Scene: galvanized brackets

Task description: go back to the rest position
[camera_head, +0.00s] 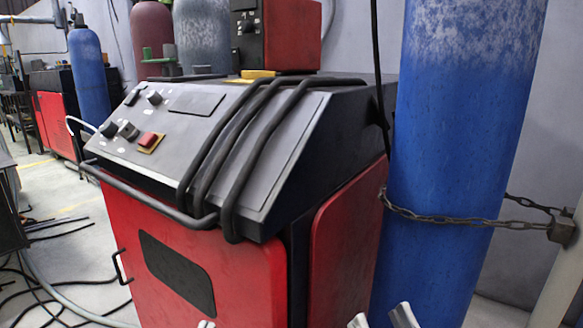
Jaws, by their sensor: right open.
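The light grey fingertips of my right gripper (382,317) show at the bottom edge, right of centre. They stand apart with nothing seen between them, so it is open. A small light tip at the bottom edge, left of them, appears to be my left gripper (206,324). Too little of it shows to tell its state. The rest of both grippers and my arms are out of view. No brackets are in view.
A tall blue gas cylinder (455,150), held by a chain (445,217), stands right of the machine. Black cables drape over the machine's sloped panel. More cables (60,300) lie on the floor at left. Other cylinders (88,75) and red machines stand behind.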

